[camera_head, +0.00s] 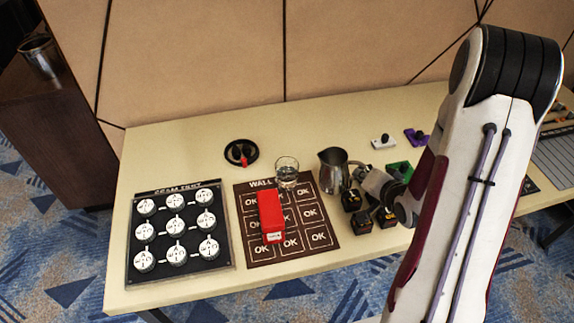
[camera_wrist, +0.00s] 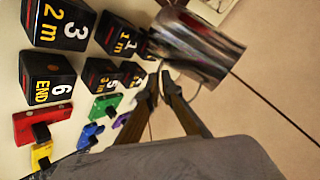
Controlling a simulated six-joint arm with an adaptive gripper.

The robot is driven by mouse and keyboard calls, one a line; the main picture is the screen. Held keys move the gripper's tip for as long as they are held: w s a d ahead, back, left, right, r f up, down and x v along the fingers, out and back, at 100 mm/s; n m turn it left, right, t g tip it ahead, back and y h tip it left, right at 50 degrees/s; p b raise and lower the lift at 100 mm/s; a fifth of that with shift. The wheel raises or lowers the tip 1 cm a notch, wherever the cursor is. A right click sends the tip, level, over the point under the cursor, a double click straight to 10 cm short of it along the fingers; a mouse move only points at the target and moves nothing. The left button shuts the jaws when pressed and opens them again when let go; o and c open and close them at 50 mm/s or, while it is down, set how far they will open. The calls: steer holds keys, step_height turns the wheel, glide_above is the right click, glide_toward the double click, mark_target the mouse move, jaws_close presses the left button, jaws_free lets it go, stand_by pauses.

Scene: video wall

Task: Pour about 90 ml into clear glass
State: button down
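The clear glass (camera_head: 286,173) stands upright at the top edge of the dark red "WALL" mat. Its fill level is too small to tell. A metal pitcher (camera_head: 334,172) is just right of the glass and looks upright, with its handle side toward my gripper (camera_head: 362,178). I cannot tell whether its base touches the table. In the wrist view the pitcher (camera_wrist: 205,48) is at the top, past my fingertips (camera_wrist: 159,82). The fingers are drawn close together at its handle side and appear shut on the handle, which they mostly hide.
A red box (camera_head: 271,216) lies on the mat (camera_head: 318,237) in front of the glass. Black numbered cubes (camera_wrist: 48,78) stand close to the gripper. A black board with white discs (camera_head: 181,268) is at left. A round black-and-red item (camera_head: 241,153) lies behind it.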

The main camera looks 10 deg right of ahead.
steer(key=shift+d+f, duration=0.1)
steer(key=shift+f, duration=0.15)
steer(key=shift+r, duration=0.15)
stand_by(0.5)
